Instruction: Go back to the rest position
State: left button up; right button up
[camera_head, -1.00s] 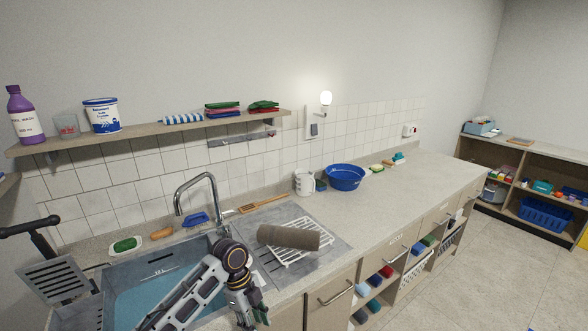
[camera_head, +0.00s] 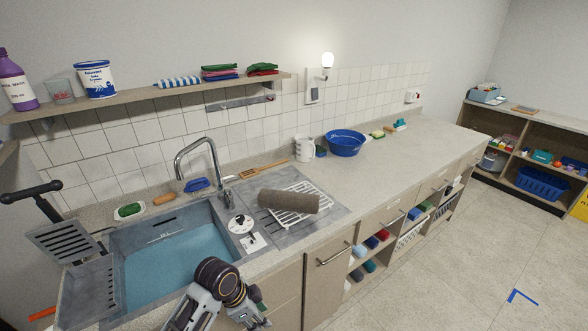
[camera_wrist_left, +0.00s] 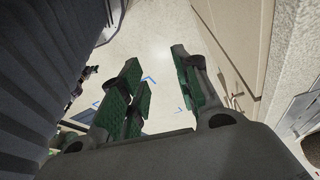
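My left arm comes in at the bottom of the head view, in front of the counter's front edge. Its gripper (camera_head: 256,318) hangs low beside the cabinet fronts, partly cut off by the picture's lower edge. In the left wrist view the gripper (camera_wrist_left: 160,62) has its green-padded fingers apart, with bare floor showing between them and nothing held. My right gripper is in neither view.
The sink (camera_head: 170,262) holds bluish water. A brown roll (camera_head: 288,202) lies on a white rack (camera_head: 300,216) to its right. A blue bowl (camera_head: 345,143) and a white jug (camera_head: 304,148) stand further along. A cabinet front (camera_wrist_left: 238,45) is close to the gripper; the floor (camera_head: 450,275) at right is open.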

pick_arm(q)
jog(key=shift+s+a+r+n+t+y, duration=0.5)
jog(key=shift+s+a+n+t+y, duration=0.95)
jog(key=shift+s+a+n, duration=4.05)
notch_tip(320, 180, down, 34)
jog(key=s+a+g, duration=0.2)
jog(key=s+a+f, duration=0.1)
jog(key=s+f, duration=0.8)
jog(key=s, duration=0.2)
jog(key=s+a+f, duration=0.2)
jog(key=s+f, duration=0.8)
jog(key=shift+s+a+n+g, duration=0.25)
jog(key=shift+s+n+g, duration=0.1)
jog(key=shift+g, duration=0.1)
